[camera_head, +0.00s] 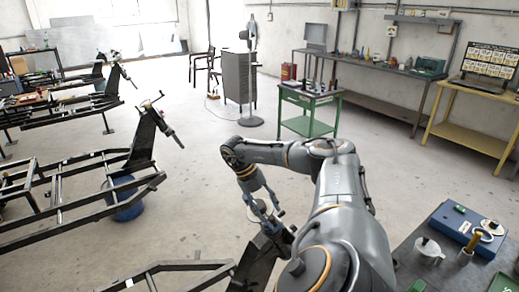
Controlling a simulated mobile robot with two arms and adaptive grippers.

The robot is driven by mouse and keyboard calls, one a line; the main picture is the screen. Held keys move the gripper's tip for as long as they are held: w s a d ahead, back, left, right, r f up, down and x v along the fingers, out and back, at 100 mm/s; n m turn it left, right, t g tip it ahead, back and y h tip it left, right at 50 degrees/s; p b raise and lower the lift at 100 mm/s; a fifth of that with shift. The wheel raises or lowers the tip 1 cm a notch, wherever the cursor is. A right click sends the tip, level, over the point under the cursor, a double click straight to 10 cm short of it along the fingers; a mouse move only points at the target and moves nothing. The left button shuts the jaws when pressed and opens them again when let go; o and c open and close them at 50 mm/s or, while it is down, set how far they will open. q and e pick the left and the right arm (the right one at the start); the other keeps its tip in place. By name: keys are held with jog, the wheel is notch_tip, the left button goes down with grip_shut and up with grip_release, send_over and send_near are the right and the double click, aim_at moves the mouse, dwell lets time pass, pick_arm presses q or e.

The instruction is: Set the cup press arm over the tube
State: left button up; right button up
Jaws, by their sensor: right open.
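My right gripper (264,213) points down and is open, with its arm reaching in from the bottom right and bending over at the elbow. It is just above the dark upright post (259,264) of the nearest metal frame. Slim bluish parts and a small round pale piece show around the fingers, too small to tell apart. I cannot clearly make out the cup press arm or the tube there, as the gripper and arm cover part of the area. My left gripper is not in view.
Dark metal frames (75,205) stand along the left, with a blue bucket (124,199) under one. A blue case (468,228) and a metal pot (428,250) are on the right-hand bench. A green cart (310,97) stands at the back. The middle floor is clear.

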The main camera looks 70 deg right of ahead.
jog(key=v, duration=0.7)
jog(key=shift+w+r, duration=0.15)
jog(key=shift+r, duration=0.2)
